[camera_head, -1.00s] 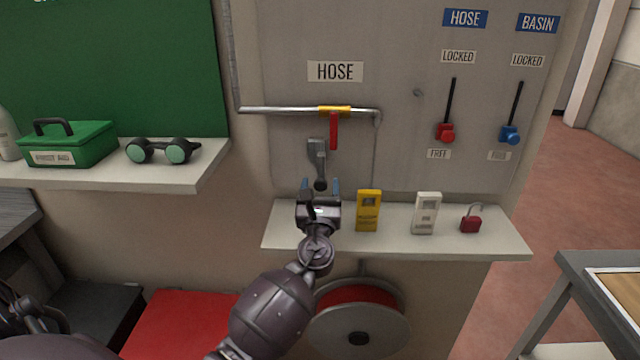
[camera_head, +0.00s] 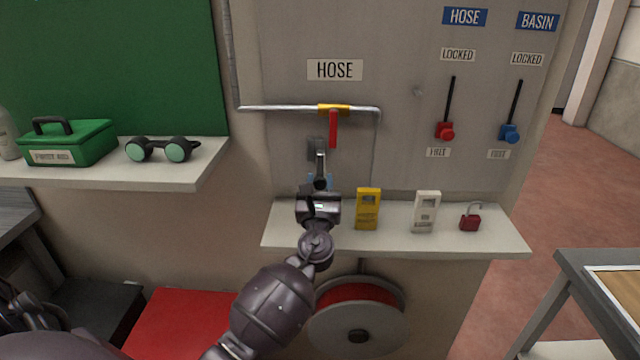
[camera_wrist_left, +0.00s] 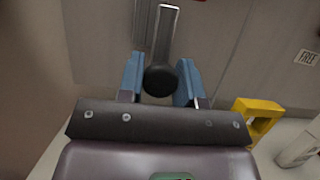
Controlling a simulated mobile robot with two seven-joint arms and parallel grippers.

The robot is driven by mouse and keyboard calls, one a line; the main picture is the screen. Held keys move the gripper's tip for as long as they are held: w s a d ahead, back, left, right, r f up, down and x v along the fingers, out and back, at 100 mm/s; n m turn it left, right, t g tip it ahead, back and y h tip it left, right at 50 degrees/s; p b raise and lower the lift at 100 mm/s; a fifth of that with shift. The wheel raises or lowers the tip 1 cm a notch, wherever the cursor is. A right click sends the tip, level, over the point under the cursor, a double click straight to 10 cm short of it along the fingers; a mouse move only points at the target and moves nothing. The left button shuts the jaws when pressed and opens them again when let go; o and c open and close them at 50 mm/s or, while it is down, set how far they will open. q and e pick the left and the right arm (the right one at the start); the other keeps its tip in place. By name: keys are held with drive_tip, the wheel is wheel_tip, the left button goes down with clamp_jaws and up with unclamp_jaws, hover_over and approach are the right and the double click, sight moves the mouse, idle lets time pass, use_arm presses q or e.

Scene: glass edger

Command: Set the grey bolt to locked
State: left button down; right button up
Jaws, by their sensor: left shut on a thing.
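The grey bolt (camera_head: 320,163) is a grey handle with a round black knob at its lower end, on the grey panel below the red valve handle. In the left wrist view the grey bolt (camera_wrist_left: 166,35) hangs down with its knob between my blue fingers. My left gripper (camera_head: 320,182) is shut on the bolt's knob, and it also shows in the left wrist view (camera_wrist_left: 160,78). My wrist hides part of the fingers in the head view. I see no readable locked or free label right beside this bolt. My right gripper is not in view.
A shelf (camera_head: 390,239) below holds a yellow device (camera_head: 367,209), a white device (camera_head: 426,212) and a red padlock (camera_head: 470,217). A pipe with a red valve handle (camera_head: 333,130) runs above. Red (camera_head: 445,131) and blue (camera_head: 510,133) sliders are at right, near their FREE labels.

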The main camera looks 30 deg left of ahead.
sight(320, 178)
use_arm(q)
drive_tip(key=shift+r+p, duration=0.45)
drive_tip(key=shift+r, duration=0.2)
wheel_tip(320, 178, up, 4)
drive_tip(key=p, duration=0.3)
drive_tip(key=shift+r+p, duration=0.15)
drive_tip(key=shift+p, duration=0.2)
drive_tip(key=c, duration=1.1)
unclamp_jaws()
drive_tip(key=o, duration=0.3)
